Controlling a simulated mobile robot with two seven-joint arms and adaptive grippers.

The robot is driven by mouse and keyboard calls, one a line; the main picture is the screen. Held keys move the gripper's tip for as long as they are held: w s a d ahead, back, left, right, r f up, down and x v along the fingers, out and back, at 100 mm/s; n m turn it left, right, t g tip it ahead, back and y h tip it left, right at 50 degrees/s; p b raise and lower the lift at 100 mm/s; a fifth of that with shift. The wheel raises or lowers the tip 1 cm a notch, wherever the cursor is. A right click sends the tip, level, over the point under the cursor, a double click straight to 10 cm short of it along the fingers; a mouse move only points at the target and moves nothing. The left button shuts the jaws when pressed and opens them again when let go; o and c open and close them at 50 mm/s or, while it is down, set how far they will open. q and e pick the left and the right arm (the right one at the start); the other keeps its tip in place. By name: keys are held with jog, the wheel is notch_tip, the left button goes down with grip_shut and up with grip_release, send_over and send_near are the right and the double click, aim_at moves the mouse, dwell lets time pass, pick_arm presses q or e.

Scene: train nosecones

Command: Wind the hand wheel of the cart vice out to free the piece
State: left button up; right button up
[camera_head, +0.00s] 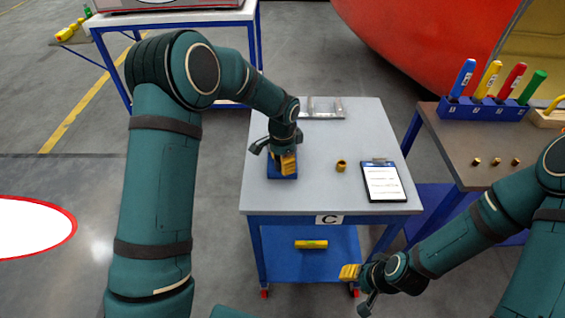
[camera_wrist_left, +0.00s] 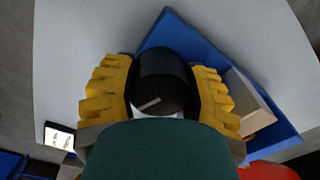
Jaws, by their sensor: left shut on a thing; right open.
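The blue cart vice (camera_head: 284,176) sits on the grey cart top, mostly hidden under my left gripper (camera_head: 284,158) in the head view. In the left wrist view, the black round hand wheel (camera_wrist_left: 160,82), with a pale mark on its face, lies between the yellow fingers of my left gripper (camera_wrist_left: 165,90). That gripper is shut on the wheel. The blue vice body (camera_wrist_left: 200,38) extends behind and to the right of it. A beige-grey block (camera_wrist_left: 248,100) shows at the vice; I cannot tell whether it is the clamped piece. My right gripper (camera_head: 352,274) is open and empty, low beside the cart's front right.
On the cart top (camera_head: 330,200) are a small brass part (camera_head: 341,166), a clipboard (camera_head: 382,181) and a metal tray (camera_head: 322,108). A yellow tool (camera_head: 311,244) lies on the lower shelf. A brown bench (camera_head: 450,140) with coloured-handled tools stands right.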

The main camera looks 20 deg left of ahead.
pick_arm(q)
jog(key=n, duration=0.5)
jog(key=shift+r+n, duration=0.1)
jog(key=shift+n, duration=0.2)
jog(key=n, duration=0.8)
jog(key=shift+w+n, duration=0.1)
jog(key=shift+n, duration=0.3)
jog(key=n+p, duration=0.1)
jog(key=n, duration=0.4)
jog(key=shift+p, duration=0.4)
